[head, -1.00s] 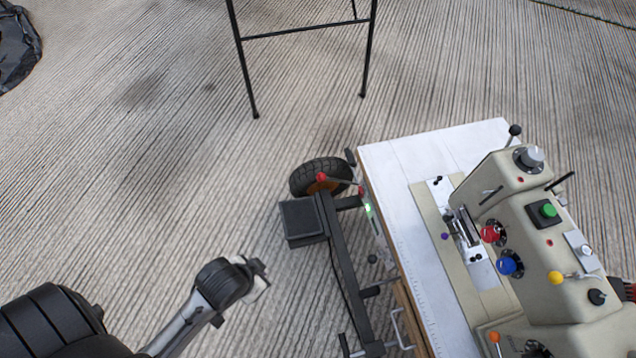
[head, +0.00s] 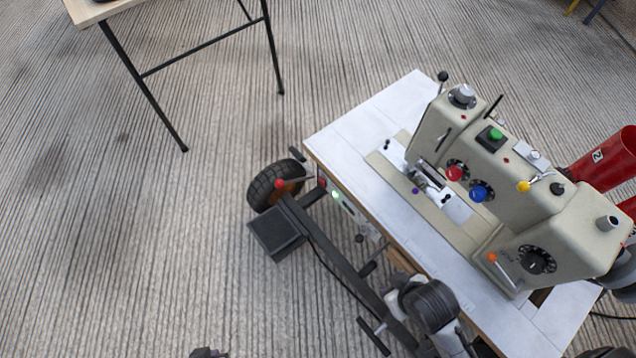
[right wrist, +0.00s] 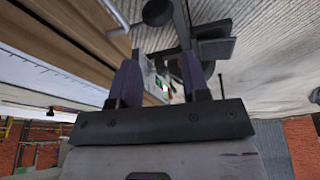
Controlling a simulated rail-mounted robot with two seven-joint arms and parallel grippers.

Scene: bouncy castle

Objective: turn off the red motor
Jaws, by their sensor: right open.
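A red cylinder (head: 602,158) with a white label stands behind the sewing machine at the right edge of the head view; I cannot tell whether it is the red motor. A pale control box (head: 350,207) with a lit green light (head: 336,195) sits under the table's front edge. The light also shows between my fingers in the right wrist view (right wrist: 158,88). My right gripper (right wrist: 160,73) is open and empty, pointing along the table's underside toward the box. In the head view my right arm reaches the table's front edge. A dark tip at the bottom may be my left gripper (head: 208,352).
The beige sewing machine (head: 520,185) has red, blue, green and yellow controls and stands on the white table (head: 345,140). A wheel (head: 272,186), a black pedal box (head: 276,234) and frame bars (head: 325,255) lie along the front.

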